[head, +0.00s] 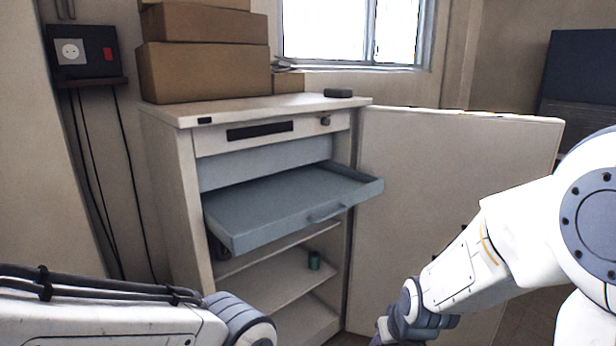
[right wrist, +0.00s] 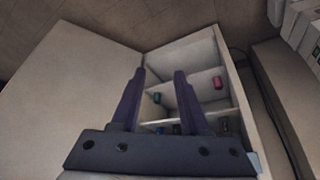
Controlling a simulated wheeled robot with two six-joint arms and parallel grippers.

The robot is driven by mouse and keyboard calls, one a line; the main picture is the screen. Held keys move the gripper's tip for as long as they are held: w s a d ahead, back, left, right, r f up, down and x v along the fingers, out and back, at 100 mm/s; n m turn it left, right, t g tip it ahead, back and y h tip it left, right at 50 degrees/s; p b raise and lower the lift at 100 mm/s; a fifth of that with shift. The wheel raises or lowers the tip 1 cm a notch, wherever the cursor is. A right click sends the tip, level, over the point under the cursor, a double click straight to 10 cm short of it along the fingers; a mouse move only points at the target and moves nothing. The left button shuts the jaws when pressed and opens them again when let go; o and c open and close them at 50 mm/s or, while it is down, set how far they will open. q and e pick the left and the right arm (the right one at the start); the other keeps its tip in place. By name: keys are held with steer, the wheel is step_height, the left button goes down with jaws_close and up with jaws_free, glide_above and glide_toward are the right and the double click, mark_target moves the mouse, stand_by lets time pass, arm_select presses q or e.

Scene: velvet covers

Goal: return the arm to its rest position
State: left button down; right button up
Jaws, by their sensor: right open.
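My right arm (head: 465,270) comes in from the right in the head view and reaches down in front of the cabinet's open door. In the right wrist view my right gripper (right wrist: 160,74) has its two dark purple fingers apart, with nothing held between them. My left arm (head: 110,318) lies low across the bottom left of the head view. Its gripper is outside the picture.
A pale cabinet (head: 168,185) stands ahead, its blue-grey drawer (head: 285,205) pulled out. Its door (head: 440,190) is swung open to the right. A small green item (head: 314,260) sits on a shelf. Cardboard boxes (head: 205,72) are stacked on top.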

steer(key=s+d+m+g, duration=0.1)
steer(key=s+d+g, duration=0.15)
steer(key=s, duration=0.55)
steer(key=s+a+r+n+g+p, duration=0.1)
steer(key=s+a+r+n, duration=0.2)
steer(key=s+a, duration=0.3)
steer(key=s+a+r+n+g+p, duration=0.1)
steer(key=s+a+r+n, duration=0.3)
steer(key=s+a, duration=0.3)
steer(key=shift+r, duration=0.25)
steer(key=shift+g, duration=0.25)
stand_by(0.6)
